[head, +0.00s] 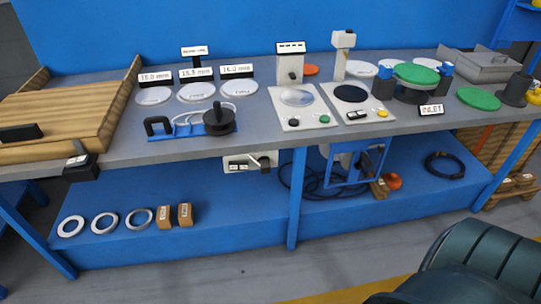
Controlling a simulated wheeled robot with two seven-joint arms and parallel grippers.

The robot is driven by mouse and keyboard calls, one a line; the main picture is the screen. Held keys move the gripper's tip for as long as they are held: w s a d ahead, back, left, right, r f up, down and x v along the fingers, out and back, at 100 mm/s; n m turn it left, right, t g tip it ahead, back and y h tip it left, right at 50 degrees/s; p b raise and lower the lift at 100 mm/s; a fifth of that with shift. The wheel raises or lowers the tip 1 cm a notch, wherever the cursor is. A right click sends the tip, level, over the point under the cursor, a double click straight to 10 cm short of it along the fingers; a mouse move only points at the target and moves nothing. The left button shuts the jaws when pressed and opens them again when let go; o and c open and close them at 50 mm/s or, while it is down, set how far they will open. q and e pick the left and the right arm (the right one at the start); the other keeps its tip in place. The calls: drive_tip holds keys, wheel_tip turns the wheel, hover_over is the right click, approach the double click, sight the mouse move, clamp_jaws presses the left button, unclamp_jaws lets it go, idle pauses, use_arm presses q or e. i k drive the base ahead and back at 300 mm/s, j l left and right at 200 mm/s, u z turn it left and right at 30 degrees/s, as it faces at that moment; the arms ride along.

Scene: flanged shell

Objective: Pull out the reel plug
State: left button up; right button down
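A white socket box (238,164) is fixed below the front edge of the bench, left of the middle leg. A grey and dark plug-like part (264,161) sits at its right side; I cannot tell how deep it is seated. A blue-framed reel (349,172) stands on the lower shelf, right of the leg, partly hidden by the bench top. A dark cable (318,194) lies in loops beside it; its link to the plug-like part cannot be made out. Neither of my grippers is in view.
The bench top (255,135) carries a blue-based tool, labelled discs, two white panels and green-topped parts. The lower shelf (235,225) holds rings, two small boxes and a coiled black hose (445,165). A dark green chair (470,265) stands at the lower right.

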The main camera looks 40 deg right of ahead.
sight(265, 164)
drive_tip(key=z, duration=1.05)
